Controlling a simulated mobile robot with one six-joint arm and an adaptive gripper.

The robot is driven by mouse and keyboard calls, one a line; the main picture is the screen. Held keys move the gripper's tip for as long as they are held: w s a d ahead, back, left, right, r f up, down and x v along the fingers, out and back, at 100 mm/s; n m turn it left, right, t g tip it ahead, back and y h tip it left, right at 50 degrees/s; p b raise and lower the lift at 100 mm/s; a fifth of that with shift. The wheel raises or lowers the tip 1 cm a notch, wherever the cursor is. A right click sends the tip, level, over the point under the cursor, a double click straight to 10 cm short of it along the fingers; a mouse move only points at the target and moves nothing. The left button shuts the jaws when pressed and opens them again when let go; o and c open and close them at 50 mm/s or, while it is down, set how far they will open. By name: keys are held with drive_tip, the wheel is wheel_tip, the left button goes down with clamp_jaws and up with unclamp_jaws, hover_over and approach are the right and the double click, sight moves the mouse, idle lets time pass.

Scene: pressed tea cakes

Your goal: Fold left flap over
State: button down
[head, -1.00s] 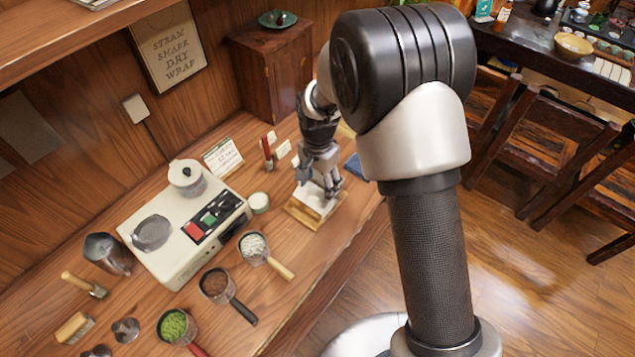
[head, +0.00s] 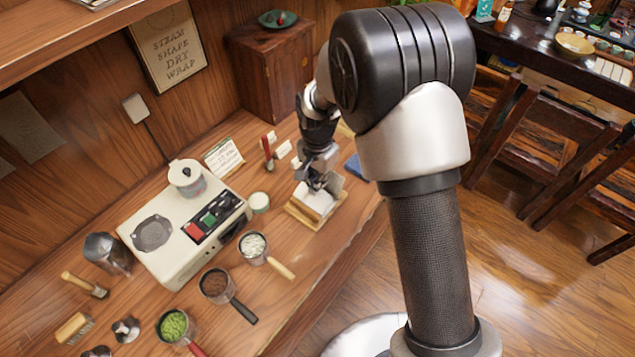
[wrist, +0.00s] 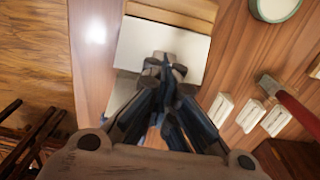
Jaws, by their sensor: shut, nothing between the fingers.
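White wrapping paper (head: 316,202) lies on a small wooden board (head: 297,216) near the counter's front edge. A greyish panel (head: 335,184) stands up at its far right side, perhaps a flap. My gripper (head: 317,186) is over the paper's back part, its fingers together and empty. In the wrist view the closed fingertips (wrist: 166,64) lie over a pale flat sheet (wrist: 148,42), with the board (wrist: 172,10) beyond it. I cannot tell whether the tips touch the paper. The fingers hide part of the paper, and I cannot tell which flap is which.
A cream steamer machine (head: 185,235) stands left of the board, with a small white-topped jar (head: 259,202) between. A red-handled tool (head: 268,150), small cards (head: 284,149) and a blue item (head: 354,166) are behind.

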drive_tip(key=shift+s+f, duration=0.3)
drive_tip(key=shift+s, duration=0.1)
drive_tip(key=shift+w+d+g+p, duration=0.15)
drive_tip(key=shift+g+p, duration=0.25)
drive_tip(key=shift+p, duration=0.3)
drive_tip(key=shift+w+f+g+y+p, duration=0.15)
drive_tip(key=shift+g+y+p, duration=0.25)
drive_tip(key=shift+y, duration=0.1)
drive_tip(key=shift+w+f+g+y, duration=0.15)
drive_tip(key=shift+f+g+y, duration=0.25)
drive_tip(key=shift+g, duration=0.1)
drive_tip(key=c, duration=2.3)
unclamp_jaws()
drive_tip(key=o, duration=2.3)
drive_tip(key=shift+w+d+r, duration=0.1)
drive_tip(key=shift+w+r, duration=0.05)
drive_tip(key=shift+w, duration=0.05)
drive_tip(key=shift+r, duration=0.1)
